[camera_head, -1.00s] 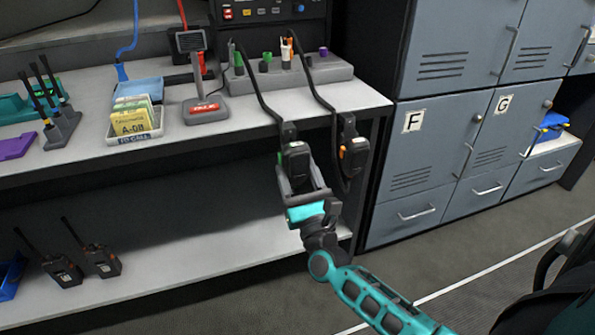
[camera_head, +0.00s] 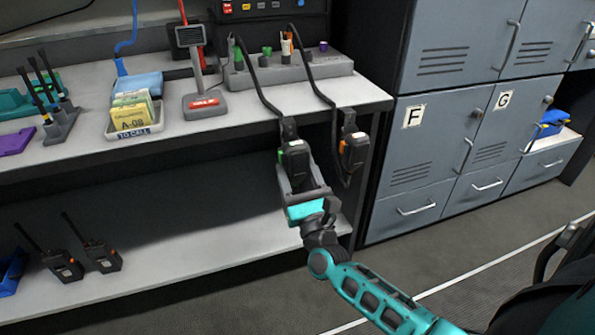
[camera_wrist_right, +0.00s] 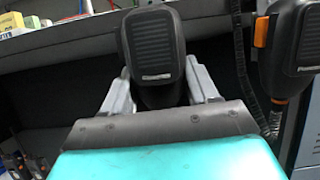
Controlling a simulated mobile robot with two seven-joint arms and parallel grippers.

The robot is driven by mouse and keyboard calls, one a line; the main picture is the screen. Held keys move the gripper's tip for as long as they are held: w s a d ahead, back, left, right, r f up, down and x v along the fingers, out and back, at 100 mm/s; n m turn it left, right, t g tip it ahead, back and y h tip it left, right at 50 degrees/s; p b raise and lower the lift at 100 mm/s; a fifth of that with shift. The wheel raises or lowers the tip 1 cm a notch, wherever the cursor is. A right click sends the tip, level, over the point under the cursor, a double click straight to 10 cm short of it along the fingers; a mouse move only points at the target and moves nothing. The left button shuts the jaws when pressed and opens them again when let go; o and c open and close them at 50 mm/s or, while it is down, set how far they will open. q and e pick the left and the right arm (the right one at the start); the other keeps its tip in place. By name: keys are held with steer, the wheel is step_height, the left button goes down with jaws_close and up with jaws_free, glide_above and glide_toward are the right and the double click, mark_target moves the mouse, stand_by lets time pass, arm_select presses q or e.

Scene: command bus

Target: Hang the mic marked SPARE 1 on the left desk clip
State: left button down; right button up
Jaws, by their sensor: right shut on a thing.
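My right gripper (camera_head: 300,182) is shut on a black hand mic with a green side button (camera_head: 296,158), at the desk's front edge. The same mic (camera_wrist_right: 153,48) stands between the fingers in the right wrist view. Its top is close under the left desk clip (camera_head: 288,128); I cannot tell whether it is seated there. A second black mic with an orange button (camera_head: 355,150) hangs at the right clip (camera_head: 348,118); it also shows in the right wrist view (camera_wrist_right: 292,45). No SPARE 1 marking is readable. My left gripper is out of view.
Coiled cords run from both mics up to a grey socket block (camera_head: 325,75) on the desk (camera_head: 215,128). A desk microphone (camera_head: 204,104) and a card tray (camera_head: 135,125) stand to the left. Two radios (camera_head: 100,255) stand on the lower shelf. Grey lockers (camera_head: 425,145) are at the right.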

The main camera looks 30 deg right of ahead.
steer(key=o, duration=1)
steer(key=shift+s+a+f, duration=0.15)
steer(key=shift+s+f, duration=0.2)
steer(key=shift+s, duration=0.25)
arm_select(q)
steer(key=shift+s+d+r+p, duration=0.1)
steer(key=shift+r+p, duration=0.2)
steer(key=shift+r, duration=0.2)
arm_select(e)
steer(key=v, duration=1.1)
steer(key=shift+s+a, duration=0.1)
steer(key=shift+s, duration=0.2)
